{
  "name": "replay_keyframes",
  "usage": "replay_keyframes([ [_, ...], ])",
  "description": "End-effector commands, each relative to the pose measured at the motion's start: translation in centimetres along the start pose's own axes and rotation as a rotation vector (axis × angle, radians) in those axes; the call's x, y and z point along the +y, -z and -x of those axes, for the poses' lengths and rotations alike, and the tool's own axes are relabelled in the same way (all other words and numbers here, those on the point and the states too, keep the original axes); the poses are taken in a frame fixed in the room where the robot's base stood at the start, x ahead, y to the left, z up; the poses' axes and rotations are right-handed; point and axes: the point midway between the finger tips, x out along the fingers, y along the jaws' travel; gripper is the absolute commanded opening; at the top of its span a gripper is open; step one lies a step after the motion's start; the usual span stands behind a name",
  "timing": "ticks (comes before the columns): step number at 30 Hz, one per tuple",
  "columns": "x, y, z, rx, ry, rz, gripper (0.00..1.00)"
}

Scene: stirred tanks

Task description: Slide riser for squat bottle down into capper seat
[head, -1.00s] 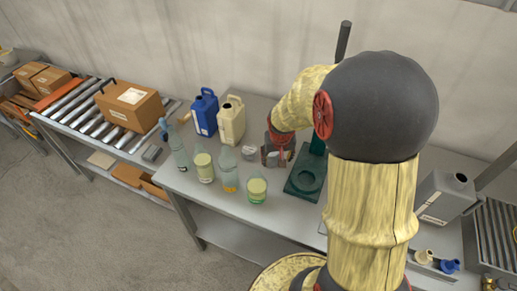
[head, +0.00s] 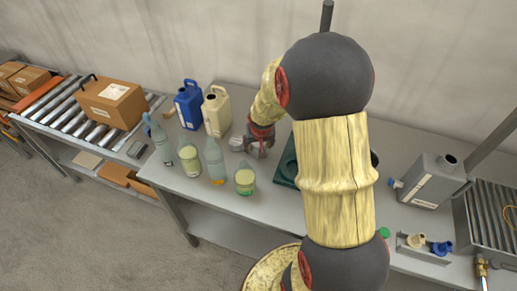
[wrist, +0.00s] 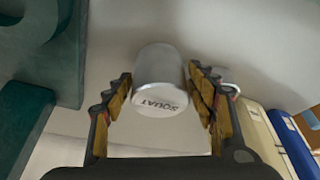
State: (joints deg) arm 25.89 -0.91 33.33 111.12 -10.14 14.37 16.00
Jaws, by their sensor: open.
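The riser for the squat bottle (wrist: 158,80) is a short silver cylinder with a white end marked "SQUAT". In the wrist view it stands between the two fingers of my gripper (wrist: 160,75), which are open with gaps on both sides. In the head view my gripper (head: 258,148) is low over the bench, just left of the capper; the riser there is hard to make out. The dark green capper (head: 283,174) shows only its left base edge, and my arm hides its seat. Its green parts also fill the left of the wrist view (wrist: 28,110).
Another silver cylinder (wrist: 229,75) is behind the right finger; it shows left of my gripper (head: 237,143). A cream jug (head: 216,112) and blue jug (head: 188,105) stand behind. Several bottles, including a squat one (head: 245,180), stand front left. A grey can (head: 432,181) is right.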

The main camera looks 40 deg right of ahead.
Motion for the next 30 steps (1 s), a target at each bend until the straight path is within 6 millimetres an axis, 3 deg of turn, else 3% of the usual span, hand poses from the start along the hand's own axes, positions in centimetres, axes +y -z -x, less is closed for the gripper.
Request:
replay_keyframes([
  [7, 0.00, 0.10, -0.10, 0.002, 0.000, 0.000, 0.56],
  [30, 0.00, 0.07, -0.10, 0.001, 0.000, 0.000, 0.12],
])
